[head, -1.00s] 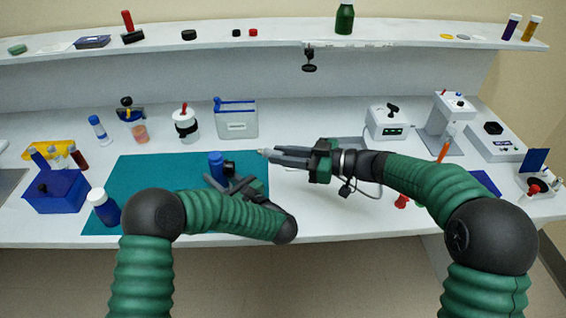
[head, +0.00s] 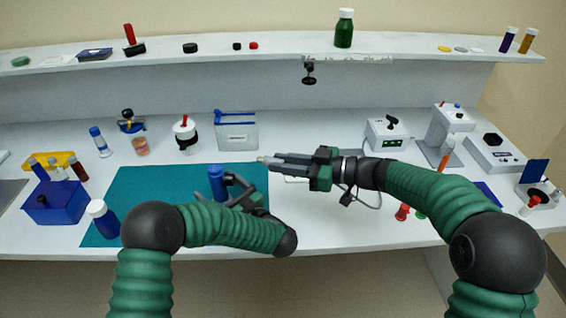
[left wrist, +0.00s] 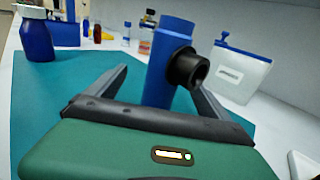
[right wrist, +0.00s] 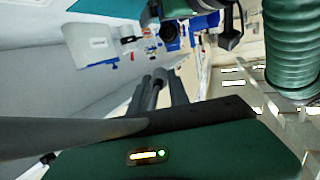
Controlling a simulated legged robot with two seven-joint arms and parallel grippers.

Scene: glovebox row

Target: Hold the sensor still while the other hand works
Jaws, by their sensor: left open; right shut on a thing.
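The sensor appears to be the blue cylinder (head: 217,182) with a black ringed port on its side, standing upright on the teal mat (head: 150,190). In the left wrist view the blue cylinder (left wrist: 168,70) stands between my left gripper's fingers, its port (left wrist: 187,68) facing right. My left gripper (head: 232,187) is open around it; both fingers (left wrist: 156,78) look spread, and I cannot tell whether either touches. My right gripper (head: 275,160) is shut on a small grey tipped part (right wrist: 158,76), held above the mat's right edge, pointing left, apart from the cylinder.
A white-capped blue bottle (head: 104,220) and a blue rack (head: 54,205) stand at the left. A white jar (head: 186,138) and a blue-topped pouch (head: 237,135) stand behind the mat. Instruments (head: 387,133) fill the back right. Red pieces (head: 402,212) lie under my right arm.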

